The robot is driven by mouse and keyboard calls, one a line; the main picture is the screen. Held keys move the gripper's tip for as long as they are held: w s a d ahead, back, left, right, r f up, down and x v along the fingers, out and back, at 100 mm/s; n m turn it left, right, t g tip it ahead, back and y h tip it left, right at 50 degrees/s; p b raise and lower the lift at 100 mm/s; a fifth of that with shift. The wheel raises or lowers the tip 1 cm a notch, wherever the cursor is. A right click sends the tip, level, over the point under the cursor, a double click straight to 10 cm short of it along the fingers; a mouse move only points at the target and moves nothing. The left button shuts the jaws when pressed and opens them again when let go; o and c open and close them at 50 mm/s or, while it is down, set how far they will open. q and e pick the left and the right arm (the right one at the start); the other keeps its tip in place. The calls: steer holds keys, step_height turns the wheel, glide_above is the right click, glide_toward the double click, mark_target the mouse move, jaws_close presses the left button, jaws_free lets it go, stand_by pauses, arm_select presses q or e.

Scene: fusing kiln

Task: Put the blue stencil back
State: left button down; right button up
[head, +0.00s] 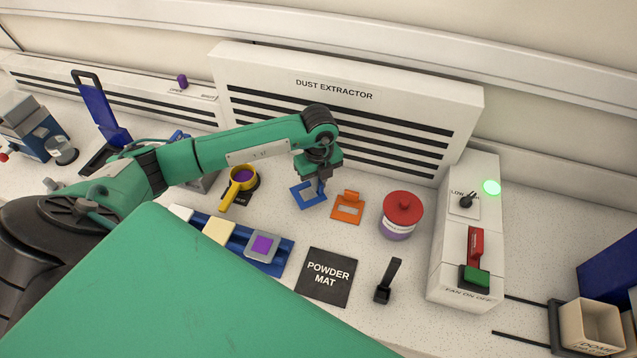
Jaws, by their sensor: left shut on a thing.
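The blue stencil (309,199) is a flat frame with a square opening, on or just above the counter in front of the dust extractor; I cannot tell if it touches the counter. My left gripper (320,184) points down at the stencil's back right side and is shut on it. The arm and the gripper hide part of that side. My right gripper is not in view.
An orange stencil (347,212) lies just right of the blue one. A red-lidded jar (400,216), a powder mat (326,277), a black scoop (387,281), a yellow sieve (240,184) and a blue tray (285,259) stand around. The dust extractor (350,110) is behind.

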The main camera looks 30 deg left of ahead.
arm_select(q)
step_height(320, 180, down, 2)
steer(key=shift+f, duration=0.15)
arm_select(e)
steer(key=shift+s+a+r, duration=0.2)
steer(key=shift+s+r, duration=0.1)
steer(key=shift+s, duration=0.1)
arm_select(q)
steer(key=shift+f, duration=0.1)
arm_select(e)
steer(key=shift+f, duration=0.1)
arm_select(q)
steer(key=c, duration=1.5)
jaws_free()
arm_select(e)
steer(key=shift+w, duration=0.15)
